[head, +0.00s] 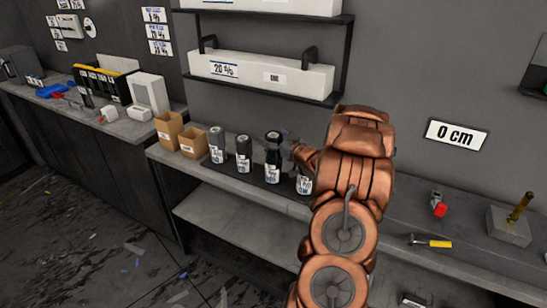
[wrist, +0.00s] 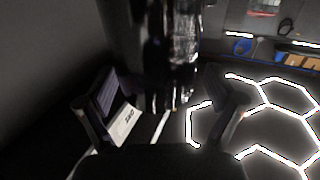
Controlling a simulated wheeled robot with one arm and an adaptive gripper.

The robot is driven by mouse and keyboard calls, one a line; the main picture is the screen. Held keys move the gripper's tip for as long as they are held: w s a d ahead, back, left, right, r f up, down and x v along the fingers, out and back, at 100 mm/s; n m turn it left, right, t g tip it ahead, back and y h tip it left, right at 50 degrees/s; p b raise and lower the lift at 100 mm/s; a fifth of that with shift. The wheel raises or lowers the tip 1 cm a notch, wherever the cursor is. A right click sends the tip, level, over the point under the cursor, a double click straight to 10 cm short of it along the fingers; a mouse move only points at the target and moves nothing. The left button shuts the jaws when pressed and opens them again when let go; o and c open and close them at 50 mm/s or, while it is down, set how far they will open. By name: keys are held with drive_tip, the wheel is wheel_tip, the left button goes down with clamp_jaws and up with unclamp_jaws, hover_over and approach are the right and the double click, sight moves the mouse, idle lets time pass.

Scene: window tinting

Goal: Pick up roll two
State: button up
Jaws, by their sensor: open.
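Several dark cylinders with white labels stand upright in a row on the workbench: one at the left (head: 217,146), a second (head: 243,155), a third with a black top (head: 272,160), and a fourth (head: 304,184) partly behind my arm. Their labels are too small to read, so I cannot tell which is roll two. My gripper (head: 288,148) is beside the third and fourth cylinders, partly hidden by my wrist. In the wrist view my gripper (wrist: 166,98) is open, with a dark shiny cylinder (wrist: 172,50) between or just beyond its fingers; contact is unclear.
Two cardboard boxes (head: 193,142) stand left of the row.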

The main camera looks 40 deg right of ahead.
clamp_jaws()
idle(0.8)
